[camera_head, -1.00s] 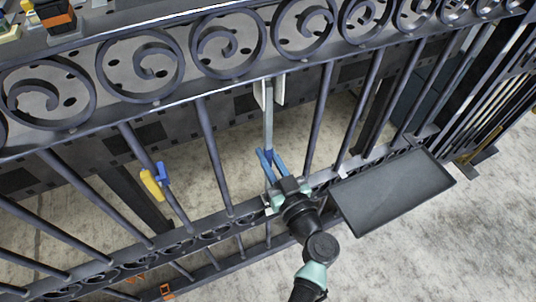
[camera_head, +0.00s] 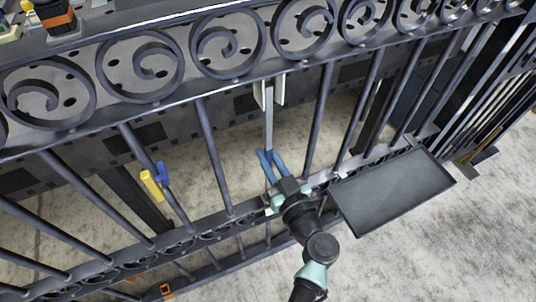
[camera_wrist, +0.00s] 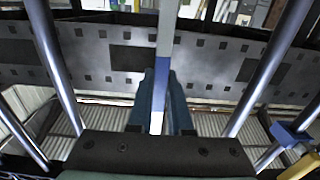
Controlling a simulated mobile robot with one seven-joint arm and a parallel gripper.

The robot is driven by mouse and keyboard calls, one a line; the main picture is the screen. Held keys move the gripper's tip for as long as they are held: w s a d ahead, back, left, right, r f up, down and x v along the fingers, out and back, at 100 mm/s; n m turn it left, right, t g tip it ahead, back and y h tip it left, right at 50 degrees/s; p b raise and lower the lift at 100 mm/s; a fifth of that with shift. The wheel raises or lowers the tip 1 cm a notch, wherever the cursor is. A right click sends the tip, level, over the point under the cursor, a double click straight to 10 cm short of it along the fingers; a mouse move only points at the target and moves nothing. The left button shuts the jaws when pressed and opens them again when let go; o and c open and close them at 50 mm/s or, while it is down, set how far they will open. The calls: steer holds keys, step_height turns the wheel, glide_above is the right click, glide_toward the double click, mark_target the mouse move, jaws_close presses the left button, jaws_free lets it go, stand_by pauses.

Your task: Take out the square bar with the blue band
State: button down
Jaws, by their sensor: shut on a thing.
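The square bar (camera_head: 268,118) is light grey and stands upright in the gate between dark round bars. Its blue band (camera_wrist: 162,74) shows in the wrist view, between and just above my fingertips. My gripper (camera_head: 266,156) has blue fingers that are shut on the square bar, below its upper end. In the wrist view my gripper (camera_wrist: 161,85) has one finger on each side of the bar. Pale plates (camera_head: 280,89) flank the bar's top under the upper rail. My gripper hides the bar's lower part in the head view.
A dark tray (camera_head: 392,205) sits on the right, in front of the gate. A yellow and blue clip (camera_head: 152,185) is on a bar to the left. Dark round bars (camera_head: 214,160) stand on both sides. The scroll rail (camera_head: 225,45) runs above.

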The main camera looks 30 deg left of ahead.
steer(key=shift+r+p, duration=0.3)
steer(key=shift+r, duration=0.7)
steer(key=shift+b+v, duration=0.5)
steer(key=shift+v, duration=1.25)
stand_by(0.6)
steer(key=b+v, duration=0.2)
steer(key=v, duration=1)
stand_by(1.1)
steer(key=shift+f, duration=0.15)
